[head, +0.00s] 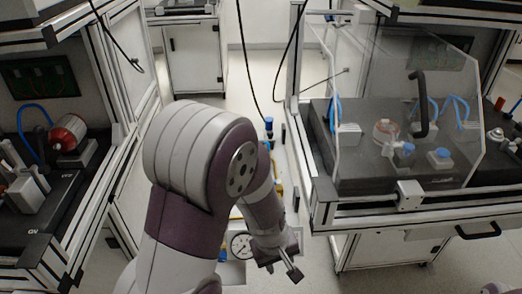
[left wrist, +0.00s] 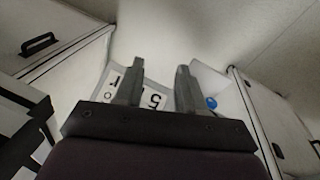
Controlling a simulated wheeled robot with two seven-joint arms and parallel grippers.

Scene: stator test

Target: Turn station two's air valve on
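My left arm reaches down the aisle between two benches in the head view, with its gripper (head: 289,266) low beside a round white pressure gauge (head: 240,245). In the left wrist view, the two fingers of the left gripper (left wrist: 160,67) are apart with nothing between them. Behind them is a pale plate with dark markings (left wrist: 153,99), partly hidden by the fingers. A small blue part (left wrist: 211,102) lies just right of the right finger. I cannot tell whether it is the air valve's handle. My right gripper is not in view.
The right bench has a clear guard (head: 380,95) with a black handle (head: 419,105). The left bench holds a red cylinder (head: 67,132). A blue-topped fitting (head: 268,127) stands in the aisle beyond my arm. Black cables hang over the aisle.

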